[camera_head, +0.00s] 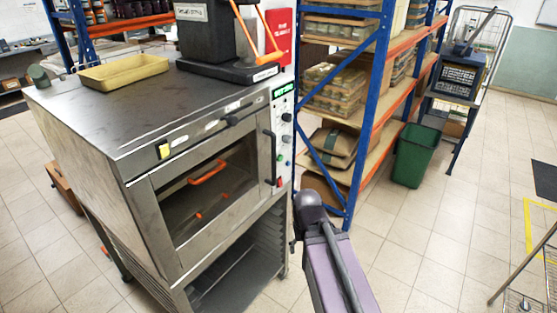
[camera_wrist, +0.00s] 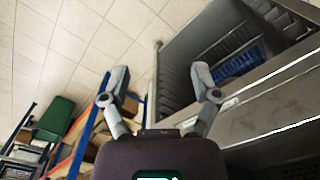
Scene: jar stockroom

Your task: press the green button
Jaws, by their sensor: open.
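A steel oven (camera_head: 205,190) with a glass door stands at the left of the head view. Its narrow control panel on the right edge holds a lit green display, several round knobs and a red switch (camera_head: 279,182). A small green button (camera_head: 280,164) seems to sit just above the red switch, though it is tiny here. My arm reaches up in front of the panel's lower right. In the wrist view my gripper (camera_wrist: 160,78) is open and empty, fingers spread wide, with tiled floor and the oven's lower rack beyond. The button cannot be made out in the wrist view.
A yellow tray (camera_head: 123,71) and a dark machine (camera_head: 225,45) stand on the oven top. A blue-post shelf (camera_head: 370,95) with packed jars stands close right of the panel. A green bin (camera_head: 417,155) is beside it. The floor at right is mostly clear.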

